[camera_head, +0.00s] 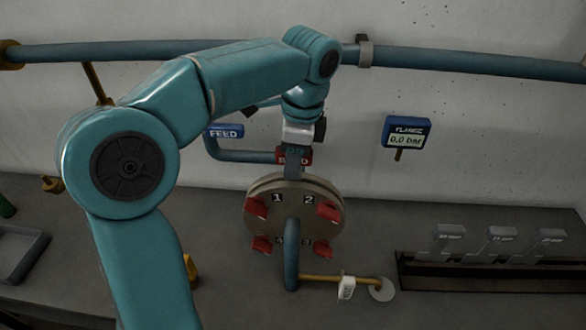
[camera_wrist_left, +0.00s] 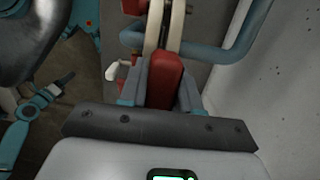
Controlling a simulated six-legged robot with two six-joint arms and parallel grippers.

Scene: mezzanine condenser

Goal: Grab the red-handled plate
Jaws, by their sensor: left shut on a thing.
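The red handle (camera_head: 306,155) of the plate rises above the top of the round flange (camera_head: 290,187) in the head view. In the left wrist view the red handle (camera_wrist_left: 166,79) sits between the fingers of my left gripper (camera_wrist_left: 163,88), which are shut on it. In the head view my left gripper (camera_head: 293,158) reaches down onto the handle from above. The plate's body is hidden by the flange face, so how deep it sits cannot be told. My right gripper is not in view.
The flange carries several red clamps (camera_head: 328,210) and joins a blue pipe (camera_head: 291,262). A gauge (camera_head: 407,133) reads 0.0 bar. A rack (camera_head: 480,273) with grey tagged plates stands right. A yellow lever (camera_head: 340,279) lies low in front. A grey tray (camera_head: 18,252) is far left.

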